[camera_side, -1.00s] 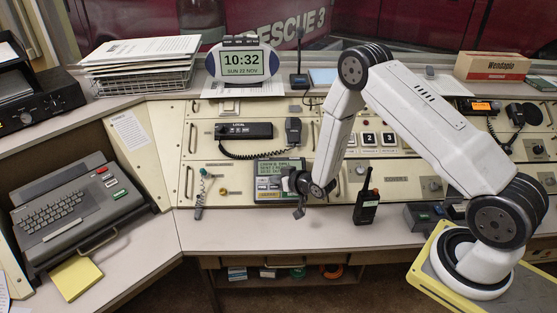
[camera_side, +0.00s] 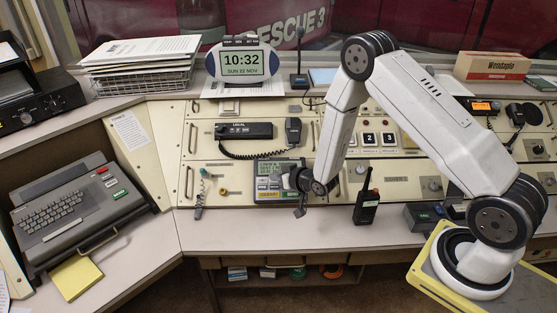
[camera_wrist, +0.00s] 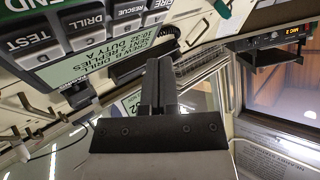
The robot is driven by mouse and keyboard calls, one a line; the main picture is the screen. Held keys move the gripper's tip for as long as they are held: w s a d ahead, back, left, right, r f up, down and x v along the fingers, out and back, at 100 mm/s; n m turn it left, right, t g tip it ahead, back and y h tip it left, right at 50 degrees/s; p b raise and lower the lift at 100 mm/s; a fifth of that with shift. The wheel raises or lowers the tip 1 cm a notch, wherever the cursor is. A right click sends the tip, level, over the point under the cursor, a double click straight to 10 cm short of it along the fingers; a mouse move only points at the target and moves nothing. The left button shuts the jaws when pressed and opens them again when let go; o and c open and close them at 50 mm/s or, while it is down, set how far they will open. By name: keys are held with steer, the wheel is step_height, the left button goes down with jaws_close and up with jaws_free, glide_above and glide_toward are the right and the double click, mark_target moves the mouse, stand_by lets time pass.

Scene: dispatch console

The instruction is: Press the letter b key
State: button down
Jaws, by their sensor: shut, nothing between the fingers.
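A grey keyboard terminal (camera_side: 52,212) with rows of small keys stands at the left in the side view. Its letters are too small to read, so I cannot pick out a b key. A desk unit (camera_side: 268,187) with a green screen and labelled keys is in the middle. In the wrist view, its screen (camera_wrist: 122,45) and keys reading TEST, DRILL, RESCUE and SEND show upside down or tilted.
A handheld radio (camera_side: 367,206) stands upright right of my gripper. A coiled-cord handset unit (camera_side: 244,131) is on the panel behind. The desk front (camera_side: 235,228) between the keyboard and my gripper is clear.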

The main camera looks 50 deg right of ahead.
steer(key=shift+s+a+r, duration=0.25)
steer(key=shift+s+r, duration=0.05)
steer(key=shift+r, duration=0.3)
steer(key=shift+s+a+r, duration=0.25)
steer(key=shift+r, duration=0.3)
steer(key=shift+r, duration=0.15)
step_height(320, 180, up, 8)
stand_by(0.8)
steer(key=shift+s, duration=0.1)
steer(key=s+a+r+n+g, duration=0.1)
steer(key=s+g, duration=0.4)
steer(key=s, duration=0.5)
steer(key=s+a+r+n+g, duration=0.1)
steer(key=s+a+r+g, duration=0.2)
steer(key=s, duration=0.8)
steer(key=shift+s+g, duration=0.25)
steer(key=shift+g, duration=0.95)
